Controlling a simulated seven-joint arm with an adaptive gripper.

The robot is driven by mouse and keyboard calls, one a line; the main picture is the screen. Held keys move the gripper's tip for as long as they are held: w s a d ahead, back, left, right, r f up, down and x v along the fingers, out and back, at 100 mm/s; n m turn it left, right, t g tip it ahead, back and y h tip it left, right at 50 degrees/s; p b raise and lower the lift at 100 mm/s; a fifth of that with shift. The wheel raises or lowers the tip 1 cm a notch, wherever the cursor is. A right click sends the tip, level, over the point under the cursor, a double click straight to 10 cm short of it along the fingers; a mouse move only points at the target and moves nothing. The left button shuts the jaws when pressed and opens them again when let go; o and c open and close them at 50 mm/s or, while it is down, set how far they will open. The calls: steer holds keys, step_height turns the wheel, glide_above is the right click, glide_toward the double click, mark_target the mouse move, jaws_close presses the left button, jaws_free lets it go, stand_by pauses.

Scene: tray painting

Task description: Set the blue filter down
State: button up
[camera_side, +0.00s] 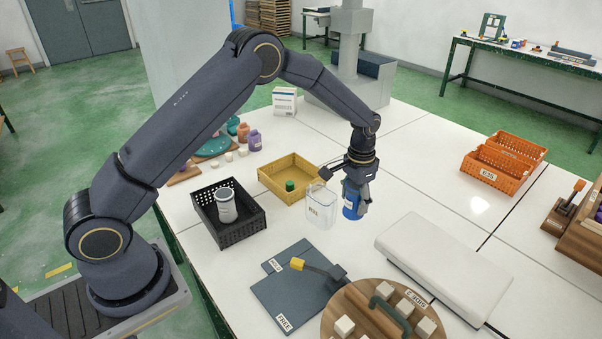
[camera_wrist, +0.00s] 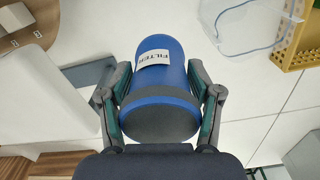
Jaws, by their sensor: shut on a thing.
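The blue filter (camera_side: 351,200) is a blue cylinder with a dark band and a white label. In the wrist view the filter (camera_wrist: 160,62) lies between both fingers, its label reading FILTER. My gripper (camera_side: 358,183) is shut on it, and the fingers (camera_wrist: 160,112) press on its two sides. The filter hangs roughly upright in the side view, just right of a clear container. Whether its bottom touches the table I cannot tell.
The clear container (camera_side: 320,213) stands close on the left. A yellow crate (camera_side: 268,183) holding a green item and a black crate (camera_side: 233,239) with a grey canister are farther left. A white pad (camera_side: 445,262) lies right, and a dark board (camera_side: 282,300) and round wooden board (camera_side: 350,300) in front.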

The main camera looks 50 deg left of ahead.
steer(key=w+f, duration=0.2)
steer(key=w, duration=0.1)
steer(key=w+f, duration=0.5)
steer(key=shift+w+d, duration=0.2)
steer(key=shift+w, duration=0.1)
steer(key=shift+w+f, duration=0.4)
steer(key=shift+f, duration=1.6)
steer(key=shift+f, duration=0.1)
steer(key=o, duration=1.3)
